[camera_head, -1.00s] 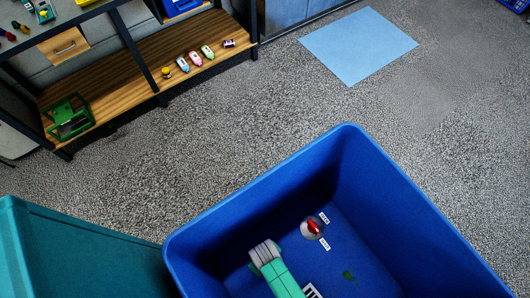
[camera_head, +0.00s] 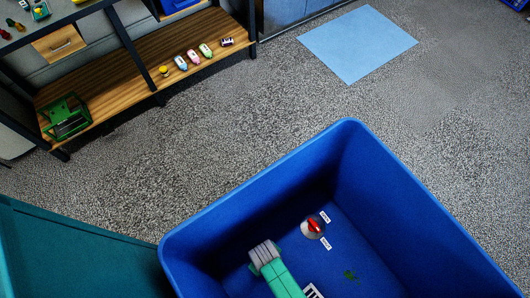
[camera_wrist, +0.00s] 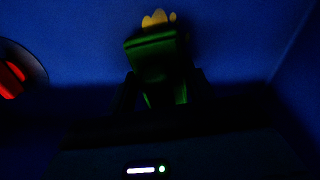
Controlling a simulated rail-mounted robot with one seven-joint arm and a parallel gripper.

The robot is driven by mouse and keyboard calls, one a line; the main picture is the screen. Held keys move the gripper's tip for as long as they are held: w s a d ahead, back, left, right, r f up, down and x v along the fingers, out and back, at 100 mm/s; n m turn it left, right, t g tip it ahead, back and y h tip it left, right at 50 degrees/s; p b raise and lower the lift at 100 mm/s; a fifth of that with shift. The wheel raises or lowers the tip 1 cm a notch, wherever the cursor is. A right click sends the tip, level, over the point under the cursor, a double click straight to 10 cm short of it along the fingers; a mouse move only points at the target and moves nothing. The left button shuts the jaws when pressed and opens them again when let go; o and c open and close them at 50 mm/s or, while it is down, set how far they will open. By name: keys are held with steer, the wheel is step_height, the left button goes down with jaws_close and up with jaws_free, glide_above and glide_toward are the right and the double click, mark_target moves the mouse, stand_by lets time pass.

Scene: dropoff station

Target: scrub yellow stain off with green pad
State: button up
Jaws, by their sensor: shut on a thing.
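In the wrist view the green pad (camera_wrist: 158,55) is a dark green block between the fingers of my gripper (camera_wrist: 165,88), which is shut on it. A yellow stain (camera_wrist: 158,18) shows on the blue surface just beyond the pad's far edge. The pad may hide part of the stain. Whether the pad touches the surface is too dark to tell. In the head view part of my teal arm (camera_head: 278,275) is inside a blue bin (camera_head: 262,180). The pad and the yellow stain cannot be made out there.
A round dial with a red pointer (camera_head: 313,226) and white labels sits inside the bin; it also shows at the left of the wrist view (camera_wrist: 10,80). A green mark (camera_head: 350,276) lies on the bin's inner surface. Shelves (camera_head: 115,75) with small toys stand behind.

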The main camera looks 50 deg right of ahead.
steer(key=shift+f+b, duration=0.35)
steer(key=shift+f, duration=0.1)
stand_by(0.8)
steer(key=shift+s+r, duration=0.1)
